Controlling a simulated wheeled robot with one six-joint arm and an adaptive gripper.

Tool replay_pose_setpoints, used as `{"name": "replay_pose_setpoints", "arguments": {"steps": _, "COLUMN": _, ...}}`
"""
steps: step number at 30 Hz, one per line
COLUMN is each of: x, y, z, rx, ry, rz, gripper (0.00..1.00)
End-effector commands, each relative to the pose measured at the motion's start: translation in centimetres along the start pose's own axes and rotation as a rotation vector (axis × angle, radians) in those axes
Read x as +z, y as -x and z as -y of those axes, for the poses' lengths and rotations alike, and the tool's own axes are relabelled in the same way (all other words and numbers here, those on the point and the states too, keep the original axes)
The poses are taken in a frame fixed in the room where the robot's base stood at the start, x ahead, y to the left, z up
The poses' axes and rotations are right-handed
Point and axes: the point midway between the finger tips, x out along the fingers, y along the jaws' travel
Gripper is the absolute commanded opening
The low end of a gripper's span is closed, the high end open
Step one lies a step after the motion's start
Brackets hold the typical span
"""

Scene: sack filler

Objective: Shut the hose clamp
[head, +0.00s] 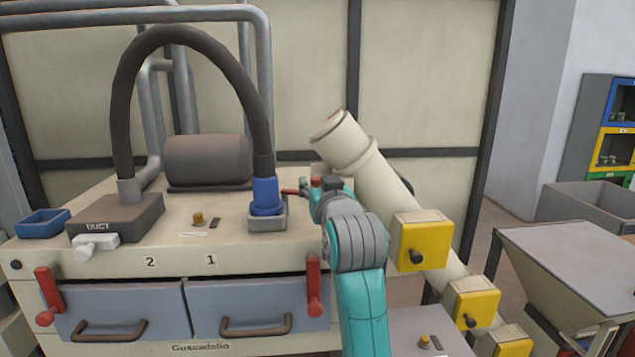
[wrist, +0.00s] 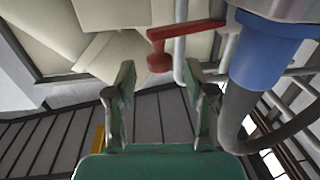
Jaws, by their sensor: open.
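The hose clamp shows as a red lever (head: 291,192) standing out to the right of the blue hose cuff (head: 266,194). In the wrist view the red lever (wrist: 190,29) runs left from the blue cuff (wrist: 262,55) and ends in a round red knob (wrist: 159,62). My gripper (wrist: 160,80) is open and empty; the knob appears between and just beyond its fingertips, and I see no contact. In the head view my gripper (head: 312,185) is close to the lever's outer end, and its fingers are partly hidden.
The dark hose (head: 190,35) arches from the duct block (head: 118,217) to the cuff. A thick cream pipe (head: 375,170) slants close behind my arm on the right, with yellow boxes (head: 421,240). Two drawers (head: 245,303) with red side levers (head: 313,285) are below.

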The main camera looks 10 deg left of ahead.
Motion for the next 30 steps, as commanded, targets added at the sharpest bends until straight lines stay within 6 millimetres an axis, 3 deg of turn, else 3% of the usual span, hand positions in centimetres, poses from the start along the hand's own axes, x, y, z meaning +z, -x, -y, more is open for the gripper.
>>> {"name": "replay_pose_setpoints", "arguments": {"steps": 6, "x": 0.0, "y": -1.8, "z": 0.0, "rx": 0.0, "ry": 0.0, "rz": 0.0, "gripper": 0.53}}
{"name": "replay_pose_setpoints", "arguments": {"steps": 15, "x": 0.0, "y": -2.0, "z": 0.0, "rx": 0.0, "ry": 0.0, "rz": -0.001, "gripper": 0.53}}
{"name": "replay_pose_setpoints", "arguments": {"steps": 17, "x": 0.0, "y": -2.0, "z": 0.0, "rx": 0.0, "ry": 0.0, "rz": -0.001, "gripper": 0.43}}
{"name": "replay_pose_setpoints", "arguments": {"steps": 22, "x": 0.0, "y": -2.0, "z": 0.0, "rx": 0.0, "ry": 0.0, "rz": -0.001, "gripper": 0.01}}
{"name": "replay_pose_setpoints", "arguments": {"steps": 30, "x": 0.0, "y": -2.0, "z": 0.1, "rx": 0.001, "ry": 0.0, "rz": 0.0, "gripper": 0.0}}
